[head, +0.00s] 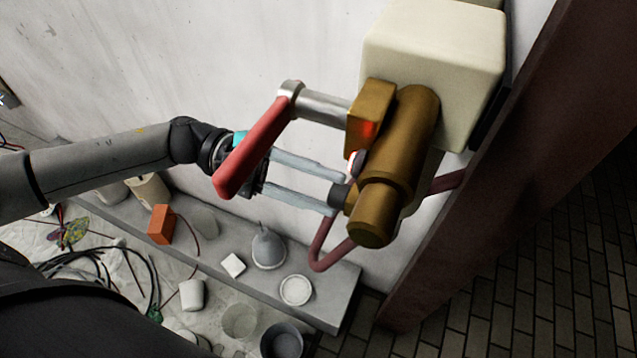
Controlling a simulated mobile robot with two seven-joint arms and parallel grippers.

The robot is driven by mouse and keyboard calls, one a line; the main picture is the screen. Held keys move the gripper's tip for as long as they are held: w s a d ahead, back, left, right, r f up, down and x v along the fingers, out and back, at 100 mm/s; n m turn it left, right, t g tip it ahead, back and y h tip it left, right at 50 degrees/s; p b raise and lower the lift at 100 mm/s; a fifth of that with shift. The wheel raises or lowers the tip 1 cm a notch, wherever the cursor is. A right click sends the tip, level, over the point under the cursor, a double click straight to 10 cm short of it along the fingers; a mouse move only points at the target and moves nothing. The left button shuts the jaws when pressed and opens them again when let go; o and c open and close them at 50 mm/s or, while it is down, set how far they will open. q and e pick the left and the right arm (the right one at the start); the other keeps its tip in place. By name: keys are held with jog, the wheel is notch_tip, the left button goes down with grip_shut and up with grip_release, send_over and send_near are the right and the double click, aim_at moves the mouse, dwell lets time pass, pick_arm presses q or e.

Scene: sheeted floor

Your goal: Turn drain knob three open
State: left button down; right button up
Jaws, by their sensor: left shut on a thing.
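A brass valve body (400,150) with a long red lever handle (255,148) is mounted on a cream box on the wall. A small dark drain knob (339,194) sticks out from the left side of the brass body. My left gripper (336,188) reaches in from the left behind the red lever, with its two long grey fingers at this knob, one above and one below. It is shut on the knob, though the exact contact is partly unclear. No number shows on the knob. My right gripper is not in view.
The cream box (432,45) and a dark red post (490,175) stand close to the right. A reddish pipe (322,245) runs below the valve. A grey ledge (330,305) below holds a funnel-like pot (268,248), an orange block (161,224) and small containers. Cables lie on the sheeted floor.

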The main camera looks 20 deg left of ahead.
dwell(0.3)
pick_arm(q)
jog(key=c, duration=0.5)
grip_release()
jog(key=a+b, duration=0.2)
jog(key=a, duration=1.3)
jog(key=shift+w+a, duration=0.15)
jog(key=shift+w, duration=0.1)
